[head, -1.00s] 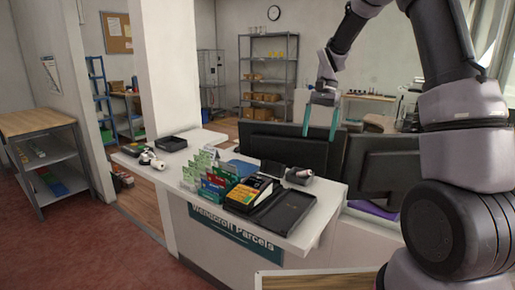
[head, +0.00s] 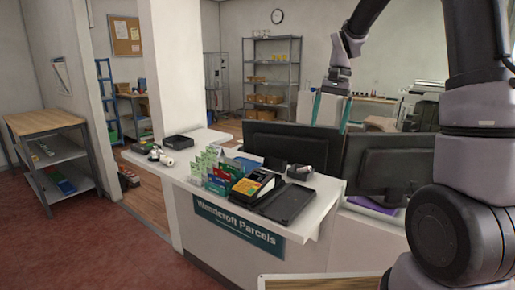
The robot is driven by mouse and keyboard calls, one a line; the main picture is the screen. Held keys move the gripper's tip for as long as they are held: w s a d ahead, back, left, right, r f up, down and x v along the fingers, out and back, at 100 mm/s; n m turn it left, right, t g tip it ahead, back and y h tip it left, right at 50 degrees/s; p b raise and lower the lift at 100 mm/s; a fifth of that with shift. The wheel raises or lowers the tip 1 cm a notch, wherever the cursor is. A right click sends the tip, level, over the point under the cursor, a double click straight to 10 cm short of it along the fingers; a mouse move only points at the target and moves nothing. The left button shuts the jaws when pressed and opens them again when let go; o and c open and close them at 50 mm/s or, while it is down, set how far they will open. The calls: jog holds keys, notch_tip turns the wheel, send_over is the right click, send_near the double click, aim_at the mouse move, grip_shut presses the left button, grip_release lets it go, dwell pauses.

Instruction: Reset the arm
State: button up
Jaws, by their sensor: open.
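My gripper (head: 330,112) hangs from my raised arm above the parcel counter (head: 318,216), in front of the two dark monitors. Its two teal fingers point down and stand apart with nothing between them. The left finger ends near the top of the left monitor (head: 285,144), and I cannot tell how far in front of it or behind it the finger is. The right monitor (head: 388,168) is to the right of the fingers.
A shelf unit (head: 273,70) stands at the back. A wood-topped cart (head: 45,120) is at the left. Red carpet in front is clear.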

jog(key=s+d+r+n+t, duration=0.1)
jog(key=s+r+t, duration=0.3)
jog(key=s, duration=0.7)
jog(key=s+d+r+n+t, duration=0.1)
jog(key=s+d+r+t, duration=0.1)
jog(key=s+r+t, duration=0.2)
jog(key=s+r, duration=0.3)
jog(key=s, duration=0.4)
jog(key=shift+n, duration=0.3)
